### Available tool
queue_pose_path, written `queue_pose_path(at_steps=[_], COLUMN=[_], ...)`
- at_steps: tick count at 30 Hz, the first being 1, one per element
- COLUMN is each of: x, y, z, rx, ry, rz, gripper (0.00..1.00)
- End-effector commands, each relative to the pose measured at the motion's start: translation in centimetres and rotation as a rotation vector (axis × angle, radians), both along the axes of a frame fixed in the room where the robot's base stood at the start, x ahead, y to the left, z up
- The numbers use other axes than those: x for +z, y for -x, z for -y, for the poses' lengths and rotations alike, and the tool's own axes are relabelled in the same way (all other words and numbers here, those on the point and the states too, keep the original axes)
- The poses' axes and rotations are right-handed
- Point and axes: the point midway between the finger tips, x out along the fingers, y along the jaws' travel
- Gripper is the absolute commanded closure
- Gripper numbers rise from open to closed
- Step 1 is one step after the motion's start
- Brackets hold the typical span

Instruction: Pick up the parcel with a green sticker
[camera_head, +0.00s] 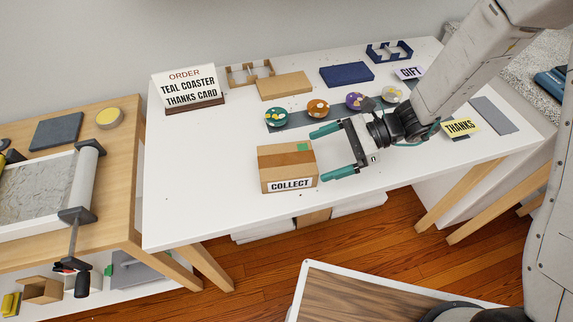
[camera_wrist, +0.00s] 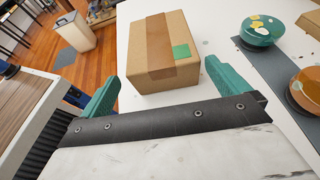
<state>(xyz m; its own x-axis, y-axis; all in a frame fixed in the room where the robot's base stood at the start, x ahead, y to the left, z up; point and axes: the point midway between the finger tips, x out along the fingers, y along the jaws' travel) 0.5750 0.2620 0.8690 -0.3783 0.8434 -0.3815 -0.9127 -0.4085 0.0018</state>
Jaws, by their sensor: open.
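The parcel (camera_head: 287,168) is a brown cardboard box with a tape band, a green sticker on top and a "COLLECT" label on its front. It stands on the white table near the front edge. In the wrist view the parcel (camera_wrist: 160,50) sits just beyond my fingers, with its green sticker (camera_wrist: 181,52) toward the right. My gripper (camera_head: 328,151) is open, with its teal fingers pointing left at the parcel's right side. In the wrist view the fingers (camera_wrist: 158,82) are spread wide with nothing between them.
An order sign (camera_head: 187,85) stands at the back left, with a tan box (camera_head: 284,86) and blue box (camera_head: 347,74) nearby. The white table (camera_head: 200,170) is clear left of the parcel.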

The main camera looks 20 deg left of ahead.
Motion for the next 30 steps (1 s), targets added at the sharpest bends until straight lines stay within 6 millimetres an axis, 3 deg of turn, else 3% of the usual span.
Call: queue_pose_path(at_steps=[18, 28, 30], x=[-2.5, -2.7, -2.7], y=[2.7, 3.0, 3.0], z=[-6.6, -7.3, -7.2], rx=[0.003, 0.001, 0.001], ry=[0.001, 0.000, 0.000], rz=[0.000, 0.002, 0.002], gripper=[0.00, 0.00, 0.17])
